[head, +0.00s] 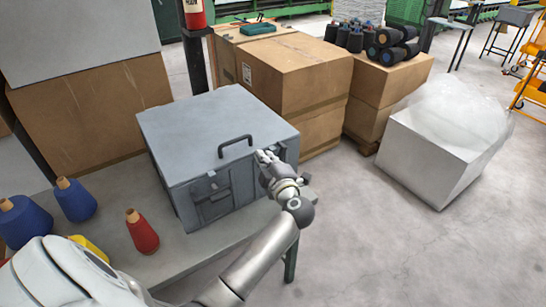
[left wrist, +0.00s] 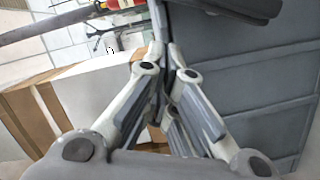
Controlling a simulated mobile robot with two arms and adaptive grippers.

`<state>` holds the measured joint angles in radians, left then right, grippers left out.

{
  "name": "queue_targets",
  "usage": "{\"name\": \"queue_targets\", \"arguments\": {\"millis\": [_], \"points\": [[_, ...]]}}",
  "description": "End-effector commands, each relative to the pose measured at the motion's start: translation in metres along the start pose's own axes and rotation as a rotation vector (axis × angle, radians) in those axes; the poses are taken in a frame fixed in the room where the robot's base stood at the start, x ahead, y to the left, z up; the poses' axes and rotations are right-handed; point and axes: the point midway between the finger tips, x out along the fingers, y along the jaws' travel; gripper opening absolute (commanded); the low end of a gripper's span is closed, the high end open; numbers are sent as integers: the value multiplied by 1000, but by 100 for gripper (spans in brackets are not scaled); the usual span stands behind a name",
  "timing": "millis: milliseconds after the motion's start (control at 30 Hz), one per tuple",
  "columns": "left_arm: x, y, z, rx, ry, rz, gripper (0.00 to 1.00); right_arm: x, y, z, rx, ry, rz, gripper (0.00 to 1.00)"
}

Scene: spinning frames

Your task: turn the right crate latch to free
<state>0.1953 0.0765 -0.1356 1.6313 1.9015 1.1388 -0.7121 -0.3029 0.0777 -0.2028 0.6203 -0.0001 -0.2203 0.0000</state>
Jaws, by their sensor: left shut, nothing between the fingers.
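The grey crate (head: 205,125) stands shut on a grey table, with a dark handle (head: 235,146) near the front edge of its lid. A small latch (head: 216,182) shows on the left part of its front face. The right latch is not clearly seen; my left gripper (head: 264,156) covers that part of the front, near the right corner. The left gripper is shut and empty, with its fingertips close to the lid's front edge. I cannot tell whether they touch. In the left wrist view the closed fingers (left wrist: 163,50) point along the grey crate wall (left wrist: 250,75).
Blue yarn cones (head: 75,199) and a red cone (head: 142,232) stand on the table (head: 185,262) left of the crate. Cardboard boxes (head: 292,75) stand behind it. A white block (head: 430,155) with clear wrap is on the floor at right. Floor in front right is clear.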

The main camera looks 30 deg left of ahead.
Motion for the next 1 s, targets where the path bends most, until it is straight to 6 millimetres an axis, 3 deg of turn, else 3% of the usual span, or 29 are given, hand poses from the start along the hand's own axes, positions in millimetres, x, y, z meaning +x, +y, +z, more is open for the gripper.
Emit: {"name": "queue_targets", "arguments": {"millis": [300, 767, 1000], "points": [[6, 0, 24, 0, 1, 2, 0, 1, 5, -1, 2, 1, 6, 0], [6, 0, 27, 2, 1, 1, 0, 1, 6, -2, 2, 2, 7, 0], [6, 4, 27, 41, 1, -11, 0, -11, 5, -3, 2, 2, 6, 0]]}}
